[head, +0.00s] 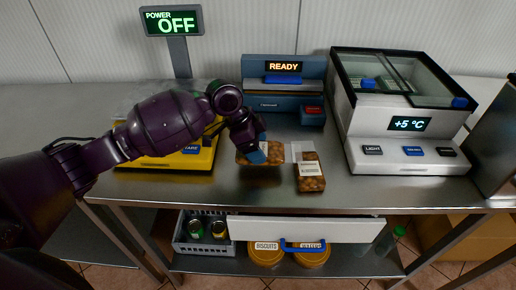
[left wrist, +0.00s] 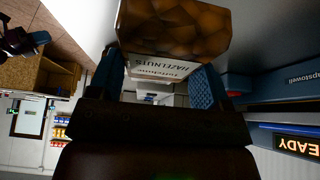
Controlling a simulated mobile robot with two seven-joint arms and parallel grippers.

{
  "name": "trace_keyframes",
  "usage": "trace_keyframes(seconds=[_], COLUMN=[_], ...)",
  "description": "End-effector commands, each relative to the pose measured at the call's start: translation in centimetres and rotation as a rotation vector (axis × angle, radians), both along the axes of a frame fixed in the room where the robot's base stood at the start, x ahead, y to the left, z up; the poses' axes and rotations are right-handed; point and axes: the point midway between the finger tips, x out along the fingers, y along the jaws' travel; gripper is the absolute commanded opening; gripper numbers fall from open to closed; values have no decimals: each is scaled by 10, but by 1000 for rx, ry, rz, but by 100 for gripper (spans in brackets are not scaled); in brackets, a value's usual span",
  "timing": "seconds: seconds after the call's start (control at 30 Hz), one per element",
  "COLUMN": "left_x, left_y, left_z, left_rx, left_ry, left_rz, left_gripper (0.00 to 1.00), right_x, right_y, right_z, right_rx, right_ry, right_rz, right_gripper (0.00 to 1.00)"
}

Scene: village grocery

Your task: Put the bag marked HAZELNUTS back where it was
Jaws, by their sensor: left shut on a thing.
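My left gripper (head: 257,152) is shut on the bag marked HAZELNUTS (head: 273,153), a clear bag of brown nuts, above or on the steel counter; I cannot tell if it touches. In the left wrist view the bag (left wrist: 175,28) sits between the blue fingers (left wrist: 158,88), and its white label reads HAZELNUTS upside down. In the head view the gripper hides part of the bag. A second bag of brown nuts (head: 311,184) with a white label lies just to its right; its label is too small to read. My right gripper is not in view.
A yellow scale (head: 170,161) stands left, under a display reading POWER OFF (head: 172,22). A blue machine reading READY (head: 262,103) stands behind, a glass-topped cooler reading +5 °C (head: 410,140) right. Below are a drawer (head: 300,229), a crate (head: 190,246) and biscuit tins (head: 266,257). The front counter strip is clear.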

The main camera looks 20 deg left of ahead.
Motion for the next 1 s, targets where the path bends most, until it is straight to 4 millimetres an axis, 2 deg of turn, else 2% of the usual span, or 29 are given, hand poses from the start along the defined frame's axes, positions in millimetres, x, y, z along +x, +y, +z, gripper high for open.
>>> trace_keyframes(seconds=[0.1,0.37,0.77,0.8,0.93,1.0], left_x=[0,0,0,0,0,0], left_y=[0,0,0,0,0,0], left_z=[-11,-10,-20,-20,-20,-20], left_rx=[0,0,-1,0,0,0], left_ry=[1,-1,0,0,0,0], left_rz=[2,0,0,0,0,0], left_gripper=[19,19,19,78,97,97], right_x=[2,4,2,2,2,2], right_y=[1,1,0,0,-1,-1], right_z=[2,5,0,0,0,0], right_rx=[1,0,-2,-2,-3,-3], right_ry=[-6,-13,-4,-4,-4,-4], right_rz=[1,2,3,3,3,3], right_gripper=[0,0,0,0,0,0])
